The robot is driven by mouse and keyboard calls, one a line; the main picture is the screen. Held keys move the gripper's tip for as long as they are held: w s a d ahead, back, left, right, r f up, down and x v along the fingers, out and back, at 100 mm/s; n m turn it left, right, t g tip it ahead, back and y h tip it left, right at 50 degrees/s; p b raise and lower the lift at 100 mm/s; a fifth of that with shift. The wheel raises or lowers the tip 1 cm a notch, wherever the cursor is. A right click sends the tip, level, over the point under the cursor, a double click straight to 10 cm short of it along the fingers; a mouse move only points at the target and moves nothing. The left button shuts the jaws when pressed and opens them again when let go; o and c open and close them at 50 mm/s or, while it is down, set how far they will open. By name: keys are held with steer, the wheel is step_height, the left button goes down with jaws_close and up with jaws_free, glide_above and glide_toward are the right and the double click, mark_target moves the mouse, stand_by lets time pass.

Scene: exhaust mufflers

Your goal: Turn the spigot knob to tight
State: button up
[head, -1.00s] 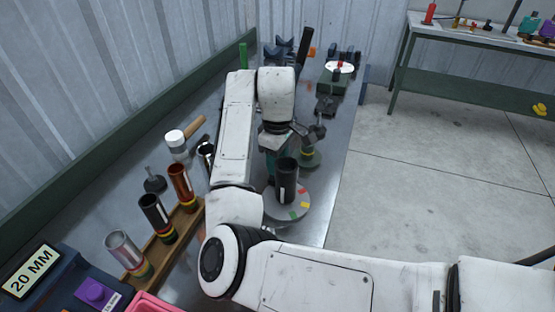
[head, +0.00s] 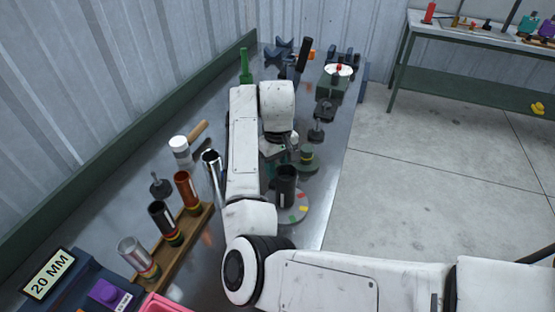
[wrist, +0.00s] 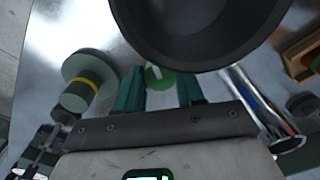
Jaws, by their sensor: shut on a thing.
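A green knob (wrist: 160,79) with a white stripe on top sits between the fingers of my gripper (wrist: 162,88) in the wrist view. The teal fingers stand on either side of it, shut on it. The top of the knob partly lies behind the rim of a large dark cup (wrist: 200,45). In the head view this black cup (head: 287,187) stands over a grey disc (head: 300,213) with red, yellow and green marks. My gripper (head: 271,172) is just behind and left of the cup there, mostly hidden by my arm, and the knob cannot be made out.
A green-grey stepped piece with a yellow ring (head: 308,156) stands right of my gripper. A chrome tube (head: 213,165) and a mallet (head: 181,150) are left of my arm. A wooden rack (head: 187,238) holds several tubes. Dark clamps stand toward the back.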

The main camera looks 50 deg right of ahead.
steer(key=m+p, duration=0.3)
steer(key=m, duration=0.3)
steer(key=shift+r, duration=0.15)
steer(key=m+p, duration=0.2)
steer(key=m, duration=0.4)
steer(key=shift+m, duration=0.3)
steer(key=o, duration=1)
steer(key=shift+o, duration=0.2)
step_height(320, 180, up, 11)
steer(key=p, duration=0.1)
steer(key=shift+f, duration=0.2)
stand_by(0.4)
